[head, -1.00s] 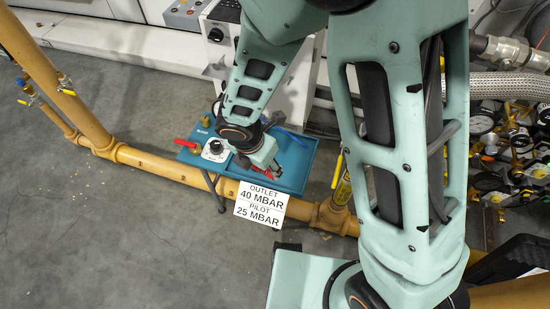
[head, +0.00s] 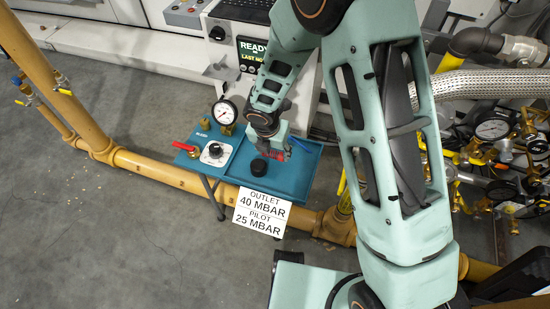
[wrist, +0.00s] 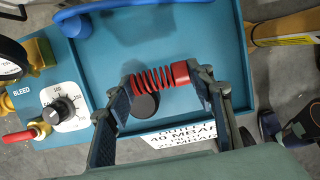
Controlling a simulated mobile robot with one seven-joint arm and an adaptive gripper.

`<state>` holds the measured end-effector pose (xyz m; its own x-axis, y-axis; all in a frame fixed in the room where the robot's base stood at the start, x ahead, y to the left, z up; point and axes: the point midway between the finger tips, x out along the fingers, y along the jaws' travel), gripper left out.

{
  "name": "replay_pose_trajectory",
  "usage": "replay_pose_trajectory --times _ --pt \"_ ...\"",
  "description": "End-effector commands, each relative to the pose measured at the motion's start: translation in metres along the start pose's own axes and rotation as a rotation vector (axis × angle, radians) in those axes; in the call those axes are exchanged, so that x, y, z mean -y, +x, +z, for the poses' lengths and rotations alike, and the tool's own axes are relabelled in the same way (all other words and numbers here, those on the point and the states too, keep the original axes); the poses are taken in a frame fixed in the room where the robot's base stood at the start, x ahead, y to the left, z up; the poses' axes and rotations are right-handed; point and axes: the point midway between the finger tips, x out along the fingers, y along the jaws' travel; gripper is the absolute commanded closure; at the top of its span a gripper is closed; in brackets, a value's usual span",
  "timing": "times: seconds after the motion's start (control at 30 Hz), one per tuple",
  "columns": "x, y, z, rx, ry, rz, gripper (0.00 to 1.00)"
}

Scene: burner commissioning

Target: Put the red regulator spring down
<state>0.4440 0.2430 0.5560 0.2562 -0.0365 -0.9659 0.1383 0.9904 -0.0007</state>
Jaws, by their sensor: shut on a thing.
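The red regulator spring (wrist: 160,77) lies crosswise between the two fingers of my gripper (wrist: 158,80) in the wrist view, gripped at its ends. In the head view the spring (head: 278,156) shows as a small red patch at my gripper (head: 272,150). It is over the blue tray (head: 292,190); whether it touches the tray floor I cannot tell. A black round disc (head: 259,167) is in the tray beside the spring. In the wrist view the disc (wrist: 145,107) shows just below the spring.
Left of the tray are a dial plate (head: 216,153), a red-handled valve (head: 184,146) and a pressure gauge (head: 224,112). A blue curved item (wrist: 100,9) is at the tray's far side. A pressure sign (head: 262,211) hangs in front. The tray's right part looks clear.

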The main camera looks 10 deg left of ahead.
Motion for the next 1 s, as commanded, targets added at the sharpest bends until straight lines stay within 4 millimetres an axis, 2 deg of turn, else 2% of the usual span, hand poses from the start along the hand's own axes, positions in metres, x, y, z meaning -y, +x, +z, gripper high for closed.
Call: replay_pose_trajectory --times 0.23,0.43,0.83,0.87,1.0 --pt "0.000 0.018 0.007 0.000 0.002 0.000 0.75" --pt "0.000 0.048 0.001 -0.001 -0.003 -0.001 0.75" --pt "0.000 0.052 0.000 0.000 0.001 0.001 0.75" --pt "0.000 0.052 0.000 0.000 0.001 0.001 0.50" --pt "0.000 0.051 0.000 0.000 0.001 0.001 0.34"
